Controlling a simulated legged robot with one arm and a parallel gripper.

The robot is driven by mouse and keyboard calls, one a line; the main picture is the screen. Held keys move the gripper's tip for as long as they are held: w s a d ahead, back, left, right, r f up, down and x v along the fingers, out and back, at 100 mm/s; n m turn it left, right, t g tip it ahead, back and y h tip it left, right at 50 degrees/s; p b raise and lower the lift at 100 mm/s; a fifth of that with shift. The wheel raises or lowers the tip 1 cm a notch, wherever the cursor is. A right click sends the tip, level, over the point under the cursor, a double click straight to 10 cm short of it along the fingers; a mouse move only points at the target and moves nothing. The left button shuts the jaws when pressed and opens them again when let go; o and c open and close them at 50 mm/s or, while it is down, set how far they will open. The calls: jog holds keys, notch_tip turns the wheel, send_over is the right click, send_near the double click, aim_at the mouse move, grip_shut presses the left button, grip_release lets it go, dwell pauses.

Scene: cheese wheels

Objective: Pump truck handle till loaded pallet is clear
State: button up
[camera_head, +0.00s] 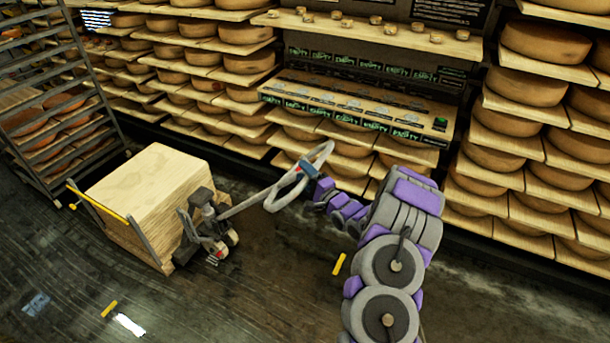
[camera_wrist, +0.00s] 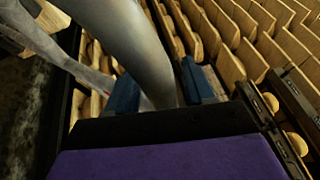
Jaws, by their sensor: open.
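In the wrist view, the grey handle (camera_wrist: 130,40) passes between the two blue fingertips of my open gripper (camera_wrist: 160,88). I cannot tell whether they touch it. The load's underside and any gap to the floor are hard to make out.
Shelves of cheese wheels (camera_head: 520,90) line the back and right. A ledge with labelled boxes (camera_head: 350,105) stands behind the handle. A metal rack (camera_head: 60,110) is at the left. Yellow floor marks (camera_head: 339,264) lie on the dark floor, which is open in front.

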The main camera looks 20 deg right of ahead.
jog(key=shift+c, duration=0.5)
grip_shut()
